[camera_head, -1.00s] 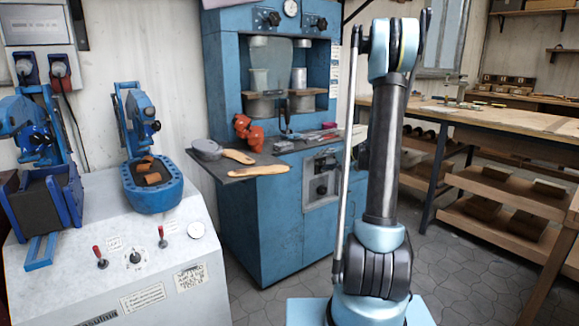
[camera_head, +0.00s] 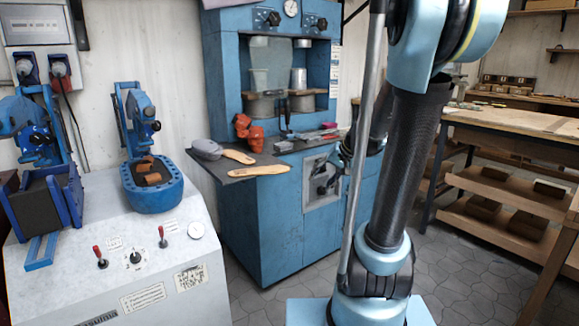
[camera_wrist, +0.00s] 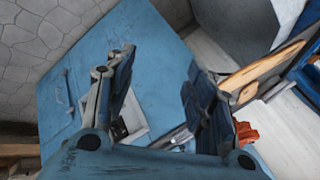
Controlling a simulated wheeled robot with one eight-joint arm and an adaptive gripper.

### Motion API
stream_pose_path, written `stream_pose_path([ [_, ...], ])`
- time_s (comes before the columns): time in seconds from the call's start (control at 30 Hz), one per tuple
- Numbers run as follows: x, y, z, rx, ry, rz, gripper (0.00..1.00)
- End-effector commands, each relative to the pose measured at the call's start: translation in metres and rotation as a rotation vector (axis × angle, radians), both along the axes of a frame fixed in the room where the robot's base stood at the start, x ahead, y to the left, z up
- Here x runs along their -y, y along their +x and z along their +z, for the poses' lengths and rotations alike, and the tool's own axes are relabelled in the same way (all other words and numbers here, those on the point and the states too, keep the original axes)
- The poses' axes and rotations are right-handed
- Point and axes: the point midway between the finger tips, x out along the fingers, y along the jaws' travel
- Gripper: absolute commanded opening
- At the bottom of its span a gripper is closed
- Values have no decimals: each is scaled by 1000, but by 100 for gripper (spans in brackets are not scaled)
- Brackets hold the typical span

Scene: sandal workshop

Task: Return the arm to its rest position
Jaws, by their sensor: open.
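My gripper (camera_wrist: 158,72) is open and empty in the wrist view, its two dark fingers spread apart. Behind and between the fingers lies the blue front of the press cabinet (camera_wrist: 170,50). In the head view my arm stands upright at the right of centre, and its upper end runs out of the top of the picture. Part of the forearm and the gripper (camera_head: 330,172) show behind it, in front of the cabinet's lower panel. I cannot tell the distance to the panel.
Tan soles (camera_head: 258,170) lie on the cabinet's dark side shelf, near an orange object (camera_head: 249,133). A grey console (camera_head: 110,250) with blue clamp machines stands at the left. A wooden workbench (camera_head: 515,125) stands at the right. Tiled floor is open between cabinet and bench.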

Motion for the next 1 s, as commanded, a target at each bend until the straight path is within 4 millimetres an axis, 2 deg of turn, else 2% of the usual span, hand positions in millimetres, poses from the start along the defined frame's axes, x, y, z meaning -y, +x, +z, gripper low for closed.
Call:
stream_pose_path([
  [0.03,0,-16,-2,-9,-25,11,50],
  [0.1,2,-35,-5,-22,-61,25,50],
  [0.6,30,-163,-40,-106,-323,107,50],
  [0.8,47,-207,-60,-138,-429,134,50],
  [1.0,62,-238,-76,-160,-509,153,50],
])
